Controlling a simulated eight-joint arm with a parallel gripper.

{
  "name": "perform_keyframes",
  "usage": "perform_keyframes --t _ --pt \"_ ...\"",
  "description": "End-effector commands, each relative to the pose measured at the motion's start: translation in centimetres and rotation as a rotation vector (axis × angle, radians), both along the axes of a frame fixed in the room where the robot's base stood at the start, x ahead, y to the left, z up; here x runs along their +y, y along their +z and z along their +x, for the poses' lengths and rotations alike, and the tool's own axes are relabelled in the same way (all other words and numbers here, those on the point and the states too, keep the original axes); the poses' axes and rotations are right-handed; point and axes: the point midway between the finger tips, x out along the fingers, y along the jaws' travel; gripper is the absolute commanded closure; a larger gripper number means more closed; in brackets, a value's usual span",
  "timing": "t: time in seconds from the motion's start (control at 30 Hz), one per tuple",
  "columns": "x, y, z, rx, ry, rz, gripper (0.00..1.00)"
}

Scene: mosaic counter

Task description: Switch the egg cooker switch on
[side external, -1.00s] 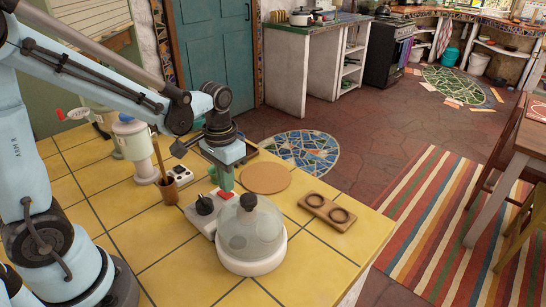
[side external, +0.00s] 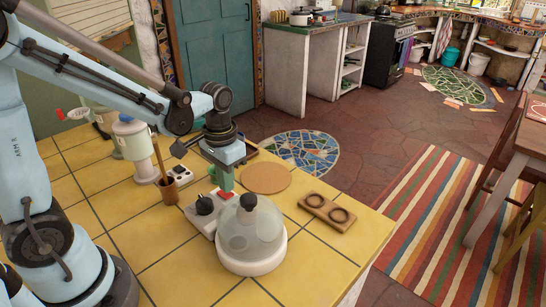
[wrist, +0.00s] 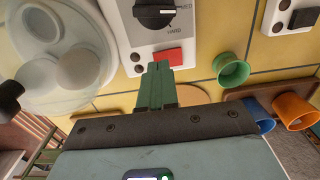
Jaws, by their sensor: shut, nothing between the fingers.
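The egg cooker has a white base (side external: 251,262) under a clear dome (side external: 250,230) with a black knob on top. Pale eggs show through the dome (wrist: 75,68) in the wrist view.
A round cork mat (side external: 265,178) and a wooden board with two dark rings (side external: 327,211) lie to the right. A brown cup with a stick (side external: 168,190) stands to the left. A green cup (wrist: 231,70) and an orange cup (wrist: 294,110) are near my fingers.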

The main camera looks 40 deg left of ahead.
Motion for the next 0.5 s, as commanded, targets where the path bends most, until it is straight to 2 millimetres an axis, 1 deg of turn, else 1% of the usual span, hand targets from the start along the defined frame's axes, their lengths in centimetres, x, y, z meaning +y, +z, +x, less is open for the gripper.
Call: perform_keyframes --t 0.5 --pt "0.00 -0.72 0.05 0.000 0.000 0.000 1.00"
